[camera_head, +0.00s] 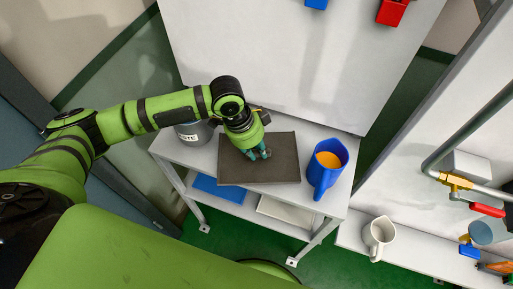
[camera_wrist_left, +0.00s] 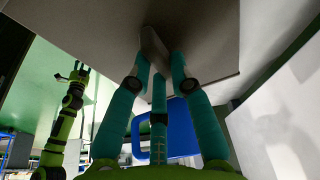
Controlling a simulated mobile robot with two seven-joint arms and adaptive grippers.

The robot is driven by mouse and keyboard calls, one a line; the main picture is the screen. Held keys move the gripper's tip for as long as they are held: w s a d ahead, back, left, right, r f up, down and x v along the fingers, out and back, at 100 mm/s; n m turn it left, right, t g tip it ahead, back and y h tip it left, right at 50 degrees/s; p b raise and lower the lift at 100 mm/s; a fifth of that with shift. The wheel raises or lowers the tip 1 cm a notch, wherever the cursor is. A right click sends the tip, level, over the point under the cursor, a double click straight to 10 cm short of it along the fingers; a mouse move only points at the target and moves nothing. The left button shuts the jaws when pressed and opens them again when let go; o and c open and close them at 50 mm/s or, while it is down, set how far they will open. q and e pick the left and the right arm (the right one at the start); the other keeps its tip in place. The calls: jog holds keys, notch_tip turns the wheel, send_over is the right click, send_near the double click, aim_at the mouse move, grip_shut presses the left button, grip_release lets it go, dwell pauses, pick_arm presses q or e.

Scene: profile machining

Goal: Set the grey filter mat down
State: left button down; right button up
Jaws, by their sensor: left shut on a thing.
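The grey filter mat (camera_head: 282,147) is a dark flat rectangle over the top of a white table (camera_head: 331,201). My left gripper (camera_head: 257,153) is above its middle. In the left wrist view the teal fingers (camera_wrist_left: 156,64) are shut on a raised tab of the mat (camera_wrist_left: 205,32). The mat looks roughly level. I cannot tell whether its underside touches the tabletop. My right gripper (camera_wrist_left: 79,72) shows small at the left of the wrist view; its jaws are too small to judge.
A blue jug (camera_head: 322,178) with orange contents stands close to the mat's right edge. A grey labelled bin (camera_head: 190,135) is at its left. Blue and white trays (camera_head: 216,189) lie on the lower shelf. A white jug (camera_head: 379,235) stands on the right-hand bench. A white panel rises behind.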

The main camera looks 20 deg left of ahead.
aim_at(245, 158)
pick_arm(q)
jog(key=shift+f, duration=0.35)
pick_arm(e)
jog(key=shift+w+r, duration=0.1)
jog(key=shift+w, duration=0.7)
pick_arm(q)
jog(key=shift+f, duration=0.1)
pick_arm(e)
jog(key=shift+s, duration=0.1)
pick_arm(q)
jog(key=c, duration=1.1)
grip_release()
pick_arm(e)
jog(key=shift+s, duration=0.35)
pick_arm(q)
jog(key=b+v, duration=0.2)
jog(key=v, duration=1)
jog(key=shift+s+a, duration=0.1)
jog(key=shift+s, duration=0.05)
pick_arm(e)
notch_tip(245, 158, down, 2)
jog(key=shift+f, duration=0.1)
